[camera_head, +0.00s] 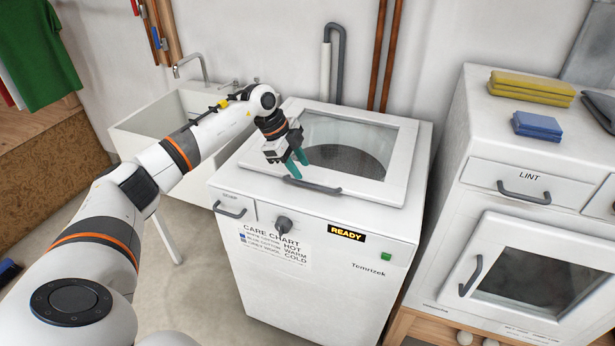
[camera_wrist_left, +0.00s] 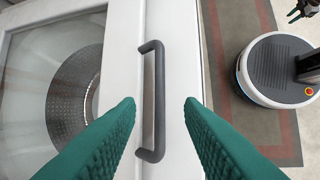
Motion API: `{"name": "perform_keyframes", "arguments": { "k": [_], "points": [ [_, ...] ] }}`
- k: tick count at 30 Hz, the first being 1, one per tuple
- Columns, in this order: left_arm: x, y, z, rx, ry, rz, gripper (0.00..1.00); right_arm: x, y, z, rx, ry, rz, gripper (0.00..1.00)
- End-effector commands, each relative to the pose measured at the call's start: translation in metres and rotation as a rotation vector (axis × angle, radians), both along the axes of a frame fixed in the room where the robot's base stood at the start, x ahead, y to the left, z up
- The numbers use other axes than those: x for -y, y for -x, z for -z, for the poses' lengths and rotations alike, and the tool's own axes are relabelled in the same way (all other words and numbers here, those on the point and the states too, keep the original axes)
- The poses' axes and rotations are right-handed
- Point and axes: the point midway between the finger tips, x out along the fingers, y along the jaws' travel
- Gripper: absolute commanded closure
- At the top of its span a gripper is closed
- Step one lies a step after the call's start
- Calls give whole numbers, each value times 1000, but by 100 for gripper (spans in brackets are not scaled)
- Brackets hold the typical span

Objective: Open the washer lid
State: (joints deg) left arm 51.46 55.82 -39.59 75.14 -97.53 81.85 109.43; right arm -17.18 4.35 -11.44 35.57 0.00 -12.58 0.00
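The white top-loading washer (camera_head: 300,270) stands in the middle of the head view. Its lid (camera_head: 397,165) has a glass window and lies closed. A dark grey bar handle (camera_head: 312,186) sits on the lid's front edge. My left gripper (camera_head: 296,170) is over the front of the lid, just above the handle. In the left wrist view the green fingers (camera_wrist_left: 160,105) are apart, with the lid handle (camera_wrist_left: 153,100) between them in the picture, nearer the left finger. No contact shows. My right gripper is not in the head view; a small dark gripper shape shows at the wrist view's top right corner (camera_wrist_left: 304,10).
A white dryer (camera_head: 470,215) with folded yellow and blue cloths (camera_head: 537,124) on top stands close on the right. A white sink (camera_head: 165,125) with a tap is behind on the left. Pipes (camera_head: 393,55) run up the wall behind the washer.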

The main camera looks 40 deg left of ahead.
Motion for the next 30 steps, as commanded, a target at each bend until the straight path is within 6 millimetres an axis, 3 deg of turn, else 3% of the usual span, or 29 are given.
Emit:
{"name": "perform_keyframes", "arguments": {
  "k": [3,9,21,27,30],
  "points": [
    [9,-6,21,-3,2,0,66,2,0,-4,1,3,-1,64],
    [17,-13,43,1,2,1,66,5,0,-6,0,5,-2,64],
    [19,-15,50,2,1,1,66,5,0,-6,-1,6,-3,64],
    [19,-15,50,2,1,1,98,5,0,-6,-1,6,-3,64],
    [19,-15,50,2,1,1,100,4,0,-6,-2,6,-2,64]
  ]
}}
